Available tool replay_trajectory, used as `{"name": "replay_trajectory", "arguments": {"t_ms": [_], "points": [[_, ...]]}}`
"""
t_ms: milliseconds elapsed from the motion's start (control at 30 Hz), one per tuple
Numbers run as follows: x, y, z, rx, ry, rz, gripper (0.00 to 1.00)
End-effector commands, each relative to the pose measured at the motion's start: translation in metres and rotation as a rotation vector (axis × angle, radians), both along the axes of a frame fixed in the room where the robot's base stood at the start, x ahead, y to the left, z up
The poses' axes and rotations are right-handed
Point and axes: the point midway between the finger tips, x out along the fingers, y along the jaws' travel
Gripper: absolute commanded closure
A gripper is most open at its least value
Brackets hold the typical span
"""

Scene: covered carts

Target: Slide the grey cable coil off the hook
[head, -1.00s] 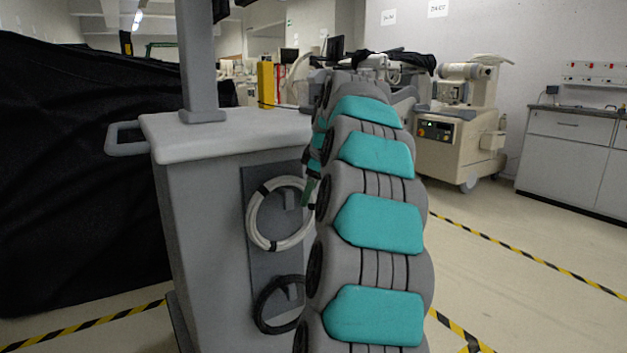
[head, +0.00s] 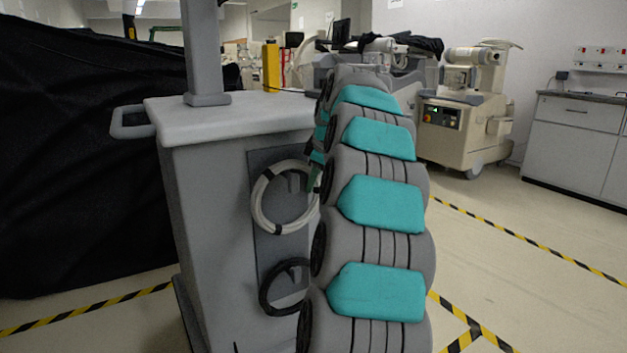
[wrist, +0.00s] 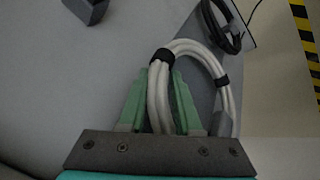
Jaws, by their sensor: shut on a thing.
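The light grey cable coil (head: 257,208), with black ties, hangs on the hook (head: 294,182) on the cart's side panel. My gripper's green fingers show at the coil's right side in the head view, partly hidden by my arm. In the wrist view, my gripper (wrist: 161,88) is shut on the coil (wrist: 203,52), with one finger on each side of the cable bundle near a black tie. The coil's right part is hidden behind my arm in the head view.
A black cable coil (head: 266,290) hangs below on the same panel (head: 262,160). The grey cart (head: 205,230) has a side handle (head: 128,122) and a post. A black cover (head: 70,180) stands at the left. Floor at the right is open, with striped tape (head: 520,240).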

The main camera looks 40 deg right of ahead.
Motion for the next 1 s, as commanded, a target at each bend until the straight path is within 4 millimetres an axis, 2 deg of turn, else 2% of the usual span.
{"name": "replay_trajectory", "arguments": {"t_ms": [100,1000], "points": [[0.0,0.0002,0.0001,0.0,0.0,0.0,1.0],[0.0001,0.0002,0.0001,0.0,0.0,0.0,1.0]]}}
